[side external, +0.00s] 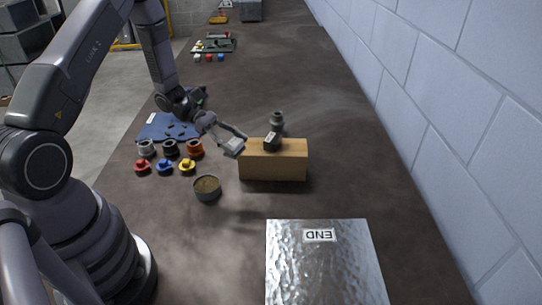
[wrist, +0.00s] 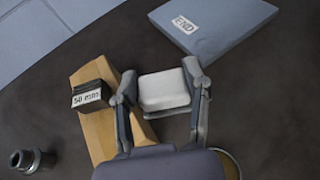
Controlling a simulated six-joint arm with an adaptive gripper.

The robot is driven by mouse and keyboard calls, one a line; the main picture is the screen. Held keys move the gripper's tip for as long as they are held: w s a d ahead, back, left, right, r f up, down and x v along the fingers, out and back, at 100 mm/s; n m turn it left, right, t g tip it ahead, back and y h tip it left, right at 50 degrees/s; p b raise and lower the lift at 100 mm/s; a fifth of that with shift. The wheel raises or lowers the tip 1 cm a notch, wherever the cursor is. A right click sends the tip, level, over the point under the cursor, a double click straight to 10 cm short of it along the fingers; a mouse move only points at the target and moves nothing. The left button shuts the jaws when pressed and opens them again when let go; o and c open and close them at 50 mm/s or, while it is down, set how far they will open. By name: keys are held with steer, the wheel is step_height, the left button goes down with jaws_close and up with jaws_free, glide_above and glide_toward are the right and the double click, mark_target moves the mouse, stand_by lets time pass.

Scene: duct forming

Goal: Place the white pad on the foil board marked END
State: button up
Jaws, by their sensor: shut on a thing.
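A white pad (wrist: 164,90) is held between the two fingers of my gripper (wrist: 160,88), seen from above in the wrist view. In the side external view my gripper (side external: 235,142) holds the pad (side external: 232,149) just left of the wooden block, above the table. The foil board (side external: 322,268) marked END lies flat at the near right in the side external view. It also shows in the wrist view (wrist: 215,35), at the top right, apart from the pad. No part of the pad is over the board in the wrist view.
A wooden block (side external: 273,168) carries a dark weight (side external: 271,141), labelled 50 mm in the wrist view (wrist: 91,97). A grey fitting (side external: 277,124) stands behind it. A round tin (side external: 207,188), coloured caps (side external: 165,167) and a blue mat (side external: 166,127) lie left. Table between block and board is clear.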

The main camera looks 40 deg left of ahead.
steer(key=s+d+r+m+g, duration=0.1)
steer(key=s+d+m+g, duration=0.5)
steer(key=d, duration=0.5)
steer(key=s+d+r+m+g, duration=0.1)
steer(key=s+d+m+g, duration=0.15)
steer(key=s+d, duration=0.65)
glide_above(323, 265)
steer(key=shift+n+g, duration=0.25)
steer(key=shift+n, duration=0.1)
step_height(323, 265, down, 10)
steer(key=shift+s+a+r, duration=0.1)
steer(key=shift+s+r, duration=0.05)
steer(key=shift+r, duration=0.1)
steer(key=shift+w+f, duration=0.15)
steer(key=shift+f, duration=0.75)
steer(key=shift+w+f, duration=0.1)
steer(key=shift+f, duration=0.8)
steer(key=shift+f, duration=0.15)
steer(key=o, duration=1)
steer(key=shift+o, duration=0.2)
